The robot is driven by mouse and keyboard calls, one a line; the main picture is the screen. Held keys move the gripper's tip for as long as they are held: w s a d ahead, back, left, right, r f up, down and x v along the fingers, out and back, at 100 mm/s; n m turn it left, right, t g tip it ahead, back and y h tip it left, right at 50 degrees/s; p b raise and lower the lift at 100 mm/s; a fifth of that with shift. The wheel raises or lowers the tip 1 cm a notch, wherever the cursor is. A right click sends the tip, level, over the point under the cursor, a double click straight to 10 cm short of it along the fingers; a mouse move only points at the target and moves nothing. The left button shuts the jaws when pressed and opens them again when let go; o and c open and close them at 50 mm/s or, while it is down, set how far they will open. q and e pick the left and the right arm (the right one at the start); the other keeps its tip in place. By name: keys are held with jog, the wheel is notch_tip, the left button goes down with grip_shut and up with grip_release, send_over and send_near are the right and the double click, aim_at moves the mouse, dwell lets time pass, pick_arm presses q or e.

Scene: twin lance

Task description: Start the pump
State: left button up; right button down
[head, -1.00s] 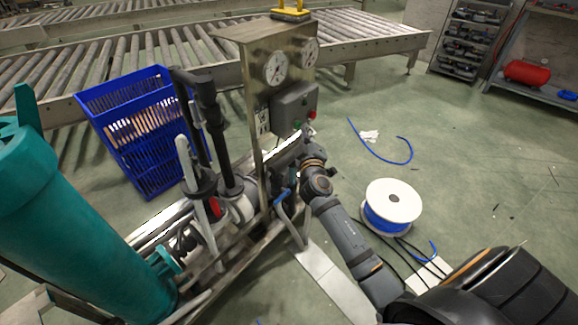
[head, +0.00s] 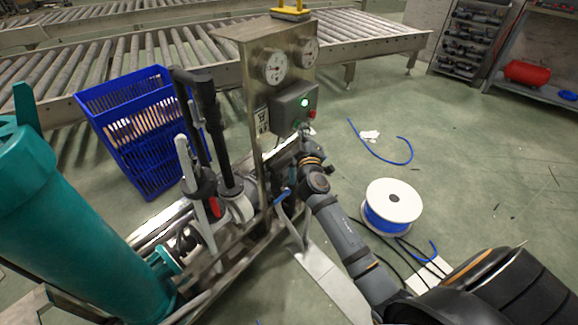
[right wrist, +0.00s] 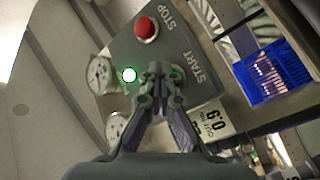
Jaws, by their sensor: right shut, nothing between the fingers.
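The pump's grey control box (head: 293,107) is mounted on a steel panel below two round gauges (head: 274,67). In the right wrist view the box (right wrist: 180,45) carries a red button (right wrist: 146,29) by the word STOP, and the word START (right wrist: 201,75). A lamp (right wrist: 129,75) on it glows bright; it also glows in the head view (head: 304,103). My right gripper (right wrist: 158,72) is shut and empty, its tips in front of the START side. The fingers largely hide the START button, with some green showing around them. My left gripper is not in view.
A teal cylinder (head: 70,220) and black pipes (head: 207,115) stand left of the panel. A blue crate (head: 130,130) is behind. A cable spool (head: 393,202) stands on the floor right of my right arm. The floor farther right is mostly clear.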

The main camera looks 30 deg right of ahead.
jog(key=shift+s, duration=0.1)
jog(key=shift+s+d, duration=0.15)
jog(key=shift+s, duration=0.15)
jog(key=s, duration=0.1)
jog(key=s+d, duration=0.1)
jog(key=s, duration=0.1)
jog(key=s+d, duration=0.1)
jog(key=s, duration=0.1)
jog(key=shift+s+d+b, duration=0.15)
jog(key=shift+s+b, duration=0.1)
jog(key=shift+b, duration=0.1)
dwell(0.3)
